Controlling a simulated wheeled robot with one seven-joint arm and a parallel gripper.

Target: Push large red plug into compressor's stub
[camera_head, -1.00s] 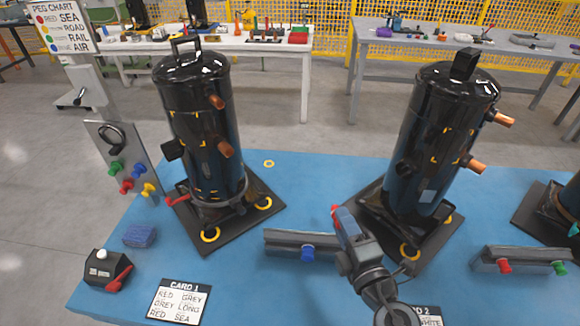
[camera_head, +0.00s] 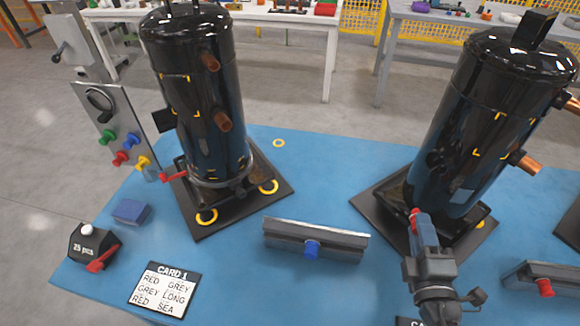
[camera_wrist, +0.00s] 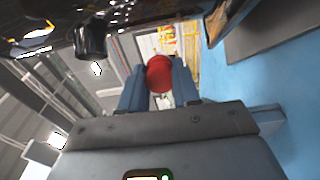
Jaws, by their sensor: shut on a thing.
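My gripper (camera_head: 416,217) is shut on a red plug (camera_head: 414,212), in front of the lower part of the right black compressor (camera_head: 485,125). In the wrist view the round red plug (camera_wrist: 160,74) sits between my two blue fingers. In that view a dark stub (camera_wrist: 91,42) sticks out of the black compressor body at upper left, apart from the plug. The right compressor also has a copper stub (camera_head: 527,162). The left black compressor (camera_head: 195,95) has copper stubs (camera_head: 222,121) and a black side box. I cannot tell whether the plug touches anything besides my fingers.
A grey holder (camera_head: 290,240) with a blue plug stands left of my gripper. Another holder (camera_head: 545,272) with a red plug is at lower right. A card (camera_head: 165,289), a blue block (camera_head: 131,211) and a plug board (camera_head: 100,115) are at left.

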